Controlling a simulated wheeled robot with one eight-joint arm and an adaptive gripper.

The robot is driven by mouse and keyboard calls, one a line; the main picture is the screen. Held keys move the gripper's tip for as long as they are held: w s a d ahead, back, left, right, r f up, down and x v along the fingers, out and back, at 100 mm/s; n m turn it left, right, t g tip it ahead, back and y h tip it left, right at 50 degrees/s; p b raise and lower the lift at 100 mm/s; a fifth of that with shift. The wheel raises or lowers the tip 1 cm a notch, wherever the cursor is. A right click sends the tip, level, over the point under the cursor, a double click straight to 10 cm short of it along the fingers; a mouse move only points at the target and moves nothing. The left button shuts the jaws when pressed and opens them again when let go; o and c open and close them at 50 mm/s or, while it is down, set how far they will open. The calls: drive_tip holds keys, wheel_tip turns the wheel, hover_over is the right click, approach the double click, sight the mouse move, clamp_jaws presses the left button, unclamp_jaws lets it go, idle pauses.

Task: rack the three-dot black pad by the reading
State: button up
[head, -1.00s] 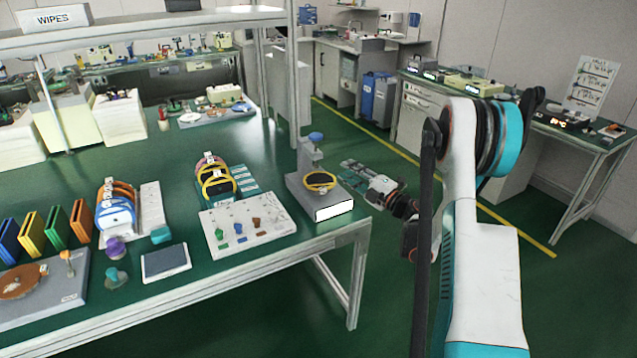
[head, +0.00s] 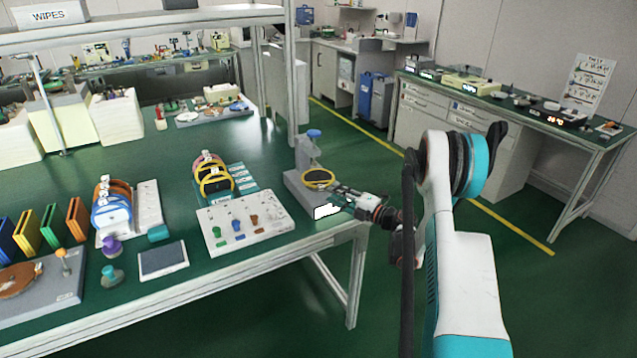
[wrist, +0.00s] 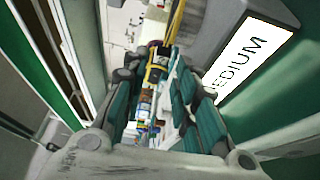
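A black pad with a yellow rim (head: 318,177) lies flat on the grey gauge stand (head: 300,188) at the table's right corner; its dots are too small to tell. The stand's lit screen (head: 326,212) is washed out in the head view. In the wrist view, the screen (wrist: 252,62) reads "EDIUM", with its first part hidden by a finger. My gripper (head: 345,198) is just right of the stand's front, partly over the screen. In the wrist view, its teal fingers (wrist: 152,105) are apart, with nothing held; a yellow edge (wrist: 154,68) shows beyond them.
A rack with yellow and pink rimmed pads (head: 214,172) stands left of the stand, another with blue and orange rims (head: 112,205) farther left. A white board with coloured pegs (head: 246,224) lies in front. A dark flat pad (head: 163,258) lies near the front edge.

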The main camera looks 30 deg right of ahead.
sight(322, 189)
drive_tip(key=shift+b+x, duration=1.25)
drive_tip(key=shift+x, duration=1.5)
drive_tip(key=shift+f, duration=0.15)
drive_tip(key=shift+c, duration=0.6)
clamp_jaws()
